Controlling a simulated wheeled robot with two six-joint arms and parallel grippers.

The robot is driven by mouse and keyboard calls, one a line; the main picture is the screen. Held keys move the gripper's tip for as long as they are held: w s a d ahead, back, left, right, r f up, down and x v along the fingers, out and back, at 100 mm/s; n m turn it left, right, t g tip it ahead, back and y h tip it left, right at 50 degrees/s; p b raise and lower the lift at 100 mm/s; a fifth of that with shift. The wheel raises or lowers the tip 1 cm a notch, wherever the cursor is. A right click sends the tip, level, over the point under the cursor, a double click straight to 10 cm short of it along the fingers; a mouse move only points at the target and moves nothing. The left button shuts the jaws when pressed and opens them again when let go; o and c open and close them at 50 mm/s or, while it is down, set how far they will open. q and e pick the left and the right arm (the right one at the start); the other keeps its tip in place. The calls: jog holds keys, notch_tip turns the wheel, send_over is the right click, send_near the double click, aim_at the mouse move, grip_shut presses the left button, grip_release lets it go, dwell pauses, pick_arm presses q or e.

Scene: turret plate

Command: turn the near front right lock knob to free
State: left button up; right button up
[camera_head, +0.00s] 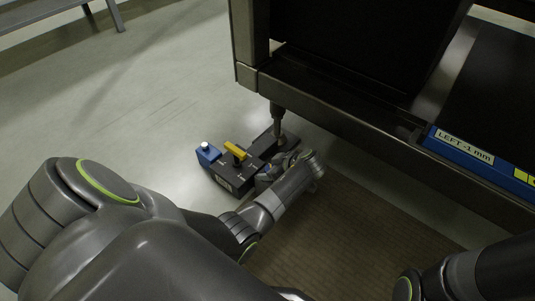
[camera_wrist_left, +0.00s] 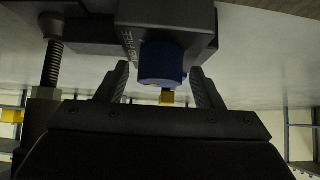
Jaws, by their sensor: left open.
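A dark block unit (camera_head: 232,171) sits on the floor beside a threaded levelling foot of the machine frame. My left gripper (camera_head: 264,179) is at the near side of this unit, low to the floor. In the left wrist view a round blue knob (camera_wrist_left: 162,63) sticks out of the dark housing (camera_wrist_left: 188,22). My left gripper (camera_wrist_left: 160,74) is open, with one finger on each side of the blue knob; a gap shows on both sides. The knob's setting cannot be read. My right gripper is out of view.
The frame's dark beam (camera_head: 335,105) overhangs at the right. Floor at the left is clear.

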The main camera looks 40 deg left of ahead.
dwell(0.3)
pick_arm(q)
jog(key=c, duration=1)
